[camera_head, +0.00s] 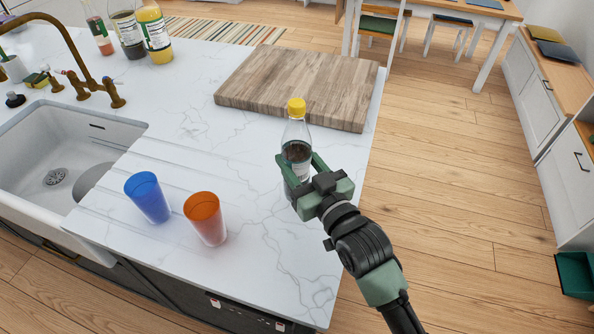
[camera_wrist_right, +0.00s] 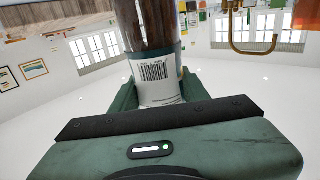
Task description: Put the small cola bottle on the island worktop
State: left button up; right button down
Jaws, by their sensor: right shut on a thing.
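The small cola bottle (camera_head: 297,132) has a yellow cap, a clear upper part and dark liquid. It is upright at the right part of the white marble island worktop (camera_head: 255,265). My right gripper (camera_head: 297,168) is shut on the bottle, with one green finger on each side of its lower half. In the right wrist view the bottle's label with a barcode (camera_wrist_right: 158,85) is between the fingers. The bottle's base is partly hidden by the gripper, and I cannot tell whether it touches the worktop. My left gripper is not in view.
A wooden cutting board (camera_head: 300,85) lies just behind the bottle. A blue cup (camera_head: 148,198) and an orange cup (camera_head: 206,219) stand to the left. A sink (camera_head: 60,145) with a brass tap and several bottles (camera_head: 128,35) are farther left. Worktop in front of the bottle is clear.

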aim_at(303, 181)
notch_tip(303, 181, down, 4)
jog(key=shift+r, duration=0.2)
jog(key=shift+f, duration=0.1)
jog(key=shift+f, duration=0.15)
jog(key=c, duration=0.7)
grip_release()
jog(key=shift+b+v, duration=1.2)
jog(key=shift+v, duration=4.9)
